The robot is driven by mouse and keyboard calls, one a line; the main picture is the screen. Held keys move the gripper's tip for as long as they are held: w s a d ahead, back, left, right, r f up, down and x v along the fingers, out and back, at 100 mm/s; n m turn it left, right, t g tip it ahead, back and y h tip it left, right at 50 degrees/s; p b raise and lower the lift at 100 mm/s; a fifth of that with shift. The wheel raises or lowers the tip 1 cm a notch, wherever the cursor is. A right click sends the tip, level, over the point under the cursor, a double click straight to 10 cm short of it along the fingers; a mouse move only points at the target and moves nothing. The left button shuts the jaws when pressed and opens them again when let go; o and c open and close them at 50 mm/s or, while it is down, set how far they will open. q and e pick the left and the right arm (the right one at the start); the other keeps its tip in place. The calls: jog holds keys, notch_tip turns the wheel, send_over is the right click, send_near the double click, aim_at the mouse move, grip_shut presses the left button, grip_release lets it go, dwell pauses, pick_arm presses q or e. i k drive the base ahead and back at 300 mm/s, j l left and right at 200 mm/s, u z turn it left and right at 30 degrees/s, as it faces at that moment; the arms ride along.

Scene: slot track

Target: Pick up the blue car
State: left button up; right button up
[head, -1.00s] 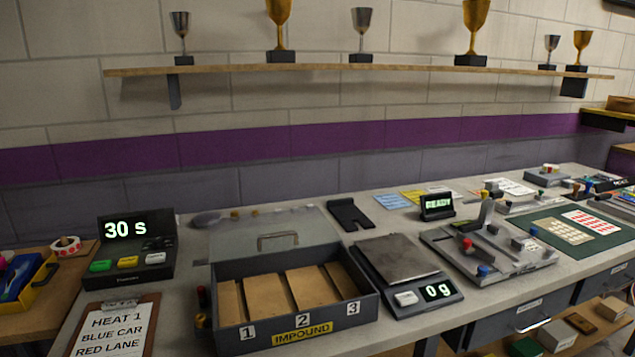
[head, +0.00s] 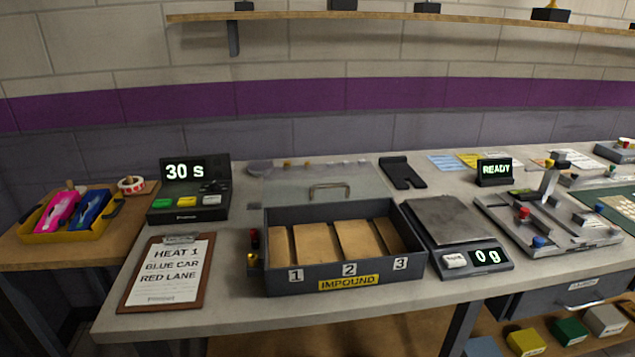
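The blue car (head: 91,212) lies in a yellow tray (head: 58,237) on the wooden side table at the far left of the head view. A pink car (head: 60,211) lies beside it on its left in the same tray. Both cars look long and low, and the blue one is partly hidden by the tray's side. Neither of my grippers shows in the head view.
A 30 s timer (head: 188,190), a grey impound box (head: 345,280), a scale (head: 455,235) and a metal fixture (head: 548,225) stand on the bench. A tape roll (head: 131,185) sits behind the tray.

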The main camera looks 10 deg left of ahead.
aim_at(94, 201)
jog(key=u, duration=1.55)
